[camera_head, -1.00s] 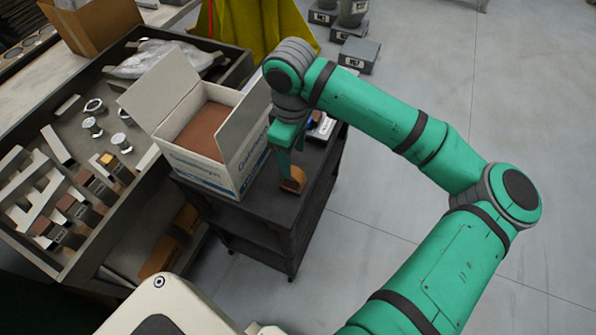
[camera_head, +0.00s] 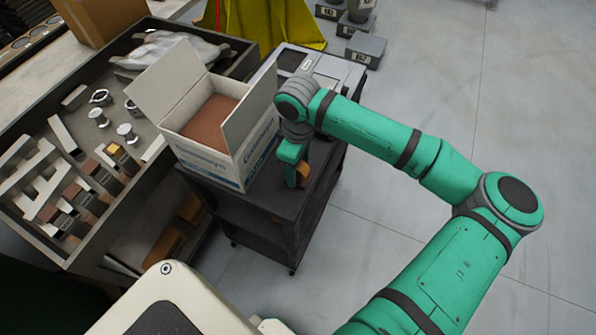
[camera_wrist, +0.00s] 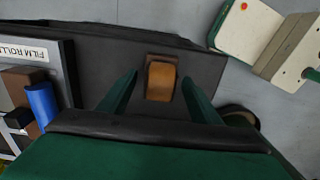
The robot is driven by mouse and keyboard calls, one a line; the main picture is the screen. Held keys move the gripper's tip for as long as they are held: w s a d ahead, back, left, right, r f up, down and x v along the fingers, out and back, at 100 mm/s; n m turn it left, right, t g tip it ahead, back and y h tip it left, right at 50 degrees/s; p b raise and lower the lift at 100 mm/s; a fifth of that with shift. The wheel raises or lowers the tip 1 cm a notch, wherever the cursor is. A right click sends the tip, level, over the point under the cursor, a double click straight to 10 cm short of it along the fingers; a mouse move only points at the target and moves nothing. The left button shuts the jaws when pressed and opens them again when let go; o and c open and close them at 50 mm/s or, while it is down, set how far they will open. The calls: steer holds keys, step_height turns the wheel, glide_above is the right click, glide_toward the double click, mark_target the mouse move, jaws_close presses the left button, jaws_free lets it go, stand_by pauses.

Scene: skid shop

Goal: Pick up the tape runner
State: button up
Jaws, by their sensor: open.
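A small orange-brown item (camera_wrist: 161,80), which appears to be the tape runner, lies on the dark cart top (camera_wrist: 90,62). In the wrist view it sits between the two dark green fingers of my gripper (camera_wrist: 158,84), with a gap on each side. In the head view the same item (camera_head: 304,173) shows just right of my gripper (camera_head: 290,176), partly hidden behind it. My gripper is open, pointing down close to the cart top, and holds nothing.
An open cardboard box (camera_head: 205,165) stands on the cart, left of my gripper. A tray marked FILM ROLLS (camera_wrist: 66,75) holds a blue cylinder (camera_wrist: 41,102). A workbench tray with metal parts (camera_head: 62,235) is at the left.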

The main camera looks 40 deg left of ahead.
steer(key=shift+c, duration=0.6)
steer(key=c, duration=1.3)
steer(key=shift+r, duration=0.1)
steer(key=shift+r, duration=0.5)
steer(key=r, duration=0.2)
steer(key=shift+s+d+r, duration=0.1)
steer(key=shift+s+r, duration=0.1)
steer(key=shift+r, duration=0.1)
steer(key=s+d+r, duration=0.4)
steer(key=s, duration=0.1)
steer(key=s+d+r, duration=0.5)
steer(key=shift+d+r, duration=0.15)
steer(key=shift+d, duration=0.05)
